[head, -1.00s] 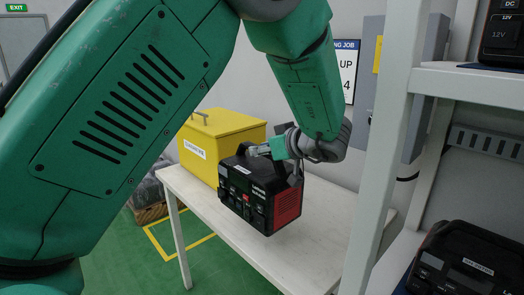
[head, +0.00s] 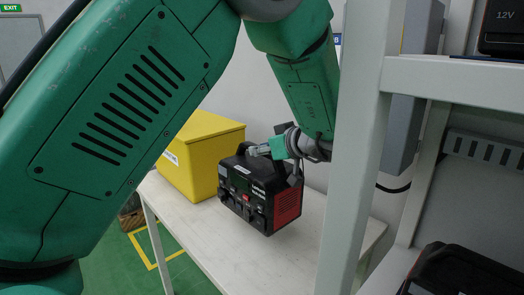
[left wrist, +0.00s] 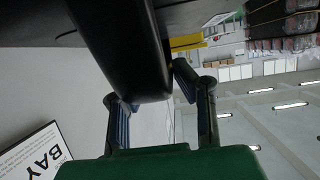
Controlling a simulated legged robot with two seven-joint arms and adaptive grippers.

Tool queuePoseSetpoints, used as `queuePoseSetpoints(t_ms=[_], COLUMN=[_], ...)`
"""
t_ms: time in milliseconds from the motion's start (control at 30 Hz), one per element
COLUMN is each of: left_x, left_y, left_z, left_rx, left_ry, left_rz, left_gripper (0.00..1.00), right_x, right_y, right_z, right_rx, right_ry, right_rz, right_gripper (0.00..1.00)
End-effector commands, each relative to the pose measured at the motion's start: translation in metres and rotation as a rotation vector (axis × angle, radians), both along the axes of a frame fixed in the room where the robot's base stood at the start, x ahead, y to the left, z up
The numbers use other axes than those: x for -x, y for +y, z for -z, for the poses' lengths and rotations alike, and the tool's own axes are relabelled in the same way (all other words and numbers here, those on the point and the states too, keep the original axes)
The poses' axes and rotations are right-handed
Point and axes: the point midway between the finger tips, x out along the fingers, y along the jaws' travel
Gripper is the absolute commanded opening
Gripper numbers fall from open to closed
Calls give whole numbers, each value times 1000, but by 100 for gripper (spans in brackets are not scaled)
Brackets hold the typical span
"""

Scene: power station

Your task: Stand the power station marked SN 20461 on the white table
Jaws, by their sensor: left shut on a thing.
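A black power station (head: 240,200) with a red side panel hangs by its top handle over the white table (head: 215,240) in the head view. My left gripper (head: 258,151) is shut on that handle. It appears upright. I cannot tell how much space is between its base and the tabletop. Its serial number is too small to read. In the left wrist view, the dark handle (left wrist: 130,50) lies between the two fingers of my left gripper (left wrist: 155,97). My right gripper is in neither view.
A yellow box (head: 200,160) stands on the table behind and left of the power station. A white shelf post (head: 350,150) rises close on the right. The shelves hold other black units, one high (head: 500,30) and one low (head: 455,272). Bare tabletop shows in front.

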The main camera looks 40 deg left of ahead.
Motion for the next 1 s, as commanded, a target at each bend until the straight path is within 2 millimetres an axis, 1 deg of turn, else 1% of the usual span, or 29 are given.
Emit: queuePoseSetpoints(t_ms=[33, 233, 300, 600, 1000], left_x=[-1, -1, -1, -1, -1], left_y=[1, 2, 2, 2, 1], left_z=[1, 17, 21, 38, 40], left_rx=[-9, -8, -8, -7, -8], left_ry=[-7, -9, -5, -7, -8], left_rz=[-1, -1, -1, -1, -2], left_gripper=[0, 0, 0, 0, 0], right_x=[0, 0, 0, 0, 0], right_y=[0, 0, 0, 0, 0], right_z=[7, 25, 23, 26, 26], right_rx=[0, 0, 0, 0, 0], right_ry=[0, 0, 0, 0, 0], right_rz=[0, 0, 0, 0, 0], right_gripper=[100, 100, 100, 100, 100])
